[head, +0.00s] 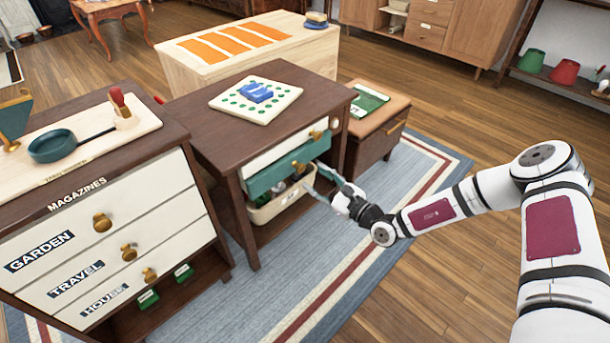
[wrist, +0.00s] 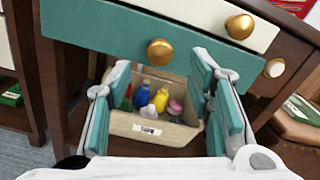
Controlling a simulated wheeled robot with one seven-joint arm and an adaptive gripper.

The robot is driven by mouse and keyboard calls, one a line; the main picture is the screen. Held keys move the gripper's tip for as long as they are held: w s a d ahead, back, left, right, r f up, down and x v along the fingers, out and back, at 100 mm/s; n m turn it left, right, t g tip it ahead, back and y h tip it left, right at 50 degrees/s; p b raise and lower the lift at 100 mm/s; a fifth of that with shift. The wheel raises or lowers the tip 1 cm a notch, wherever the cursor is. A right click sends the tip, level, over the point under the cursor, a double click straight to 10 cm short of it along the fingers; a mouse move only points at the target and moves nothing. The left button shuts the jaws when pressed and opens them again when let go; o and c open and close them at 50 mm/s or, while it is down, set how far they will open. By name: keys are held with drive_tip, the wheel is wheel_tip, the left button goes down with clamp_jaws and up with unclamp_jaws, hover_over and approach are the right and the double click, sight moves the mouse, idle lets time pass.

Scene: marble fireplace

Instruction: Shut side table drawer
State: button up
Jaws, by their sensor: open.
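The dark brown side table (head: 213,127) has a white upper drawer (head: 278,149) and a teal drawer (head: 272,176) below it. The teal drawer appears to stick out a little past the white one; how far is hard to tell. In the wrist view the teal drawer front (wrist: 108,32) spans the top, with a round gold knob (wrist: 160,52). The white drawer's gold knob (wrist: 240,27) is above right. My gripper (head: 317,178) is open and empty in front of the table's right part. Its teal-padded fingers (wrist: 157,82) are spread below the knob, with no clear contact.
A cream bin (wrist: 150,131) with several bottles sits under the teal drawer. A white board with a blue item (head: 256,93) lies on the table top. A magazine cabinet (head: 105,225) stands left, a low brown cabinet (head: 378,130) right. The rug in front (head: 345,250) is clear.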

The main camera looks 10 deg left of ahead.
sight(295, 162)
drive_tip(key=shift+b+x, duration=0.85)
drive_tip(key=shift+x, duration=1.95)
drive_tip(key=shift+c, duration=0.6)
clamp_jaws()
drive_tip(key=shift+p+x, duration=0.5)
drive_tip(key=shift+x, duration=1.55)
